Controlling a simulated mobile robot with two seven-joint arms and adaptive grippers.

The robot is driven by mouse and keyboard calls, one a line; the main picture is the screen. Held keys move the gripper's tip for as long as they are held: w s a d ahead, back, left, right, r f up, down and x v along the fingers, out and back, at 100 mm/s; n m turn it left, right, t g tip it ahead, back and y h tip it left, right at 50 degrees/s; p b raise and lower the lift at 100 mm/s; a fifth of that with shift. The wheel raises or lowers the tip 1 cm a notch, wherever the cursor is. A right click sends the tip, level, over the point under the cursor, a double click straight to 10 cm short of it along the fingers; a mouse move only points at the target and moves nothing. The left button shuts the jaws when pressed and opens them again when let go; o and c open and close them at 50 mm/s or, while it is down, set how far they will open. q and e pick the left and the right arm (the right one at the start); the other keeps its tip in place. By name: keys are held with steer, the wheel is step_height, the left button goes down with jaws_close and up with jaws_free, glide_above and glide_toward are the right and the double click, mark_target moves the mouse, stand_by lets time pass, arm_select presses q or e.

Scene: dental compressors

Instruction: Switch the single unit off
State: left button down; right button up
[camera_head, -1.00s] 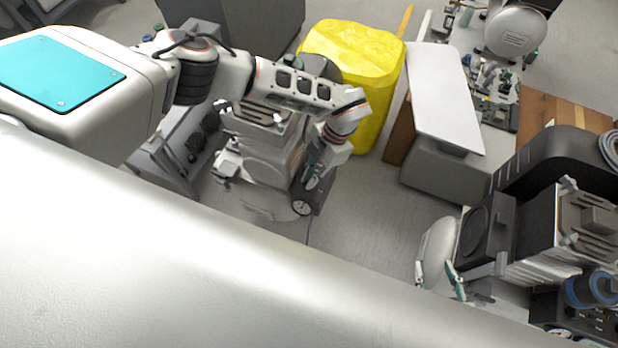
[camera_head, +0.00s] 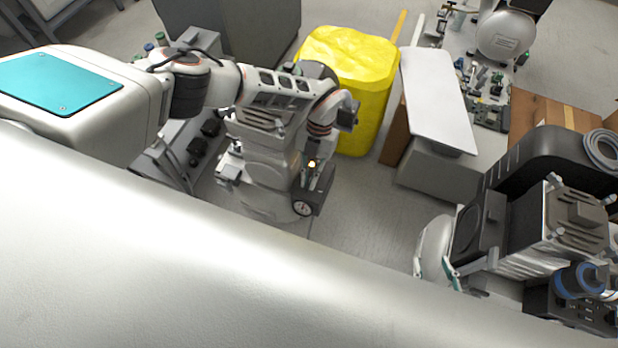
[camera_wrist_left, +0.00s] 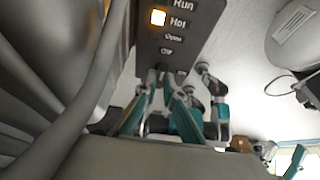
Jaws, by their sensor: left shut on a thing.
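The single unit (camera_head: 262,160) is the white and grey compressor at left centre in the head view, with a round gauge (camera_head: 302,208) low on its front. Its dark control panel (camera_wrist_left: 190,45) fills the top of the left wrist view, with labels Run, Hot, Open and Off. My right gripper (camera_head: 437,272) is open and empty at lower right in the head view.
A black compressor (camera_head: 490,225) and another control box (camera_head: 570,310) stand near my right gripper. Floor is clear between.

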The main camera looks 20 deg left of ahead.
stand_by(0.4)
arm_select(q)
steer(key=c, duration=2.1)
jaws_free()
steer(key=shift+w, duration=0.1)
steer(key=shift+c, duration=0.2)
steer(key=v, duration=0.7)
steer(key=shift+r, duration=0.3)
steer(key=shift+d, duration=0.1)
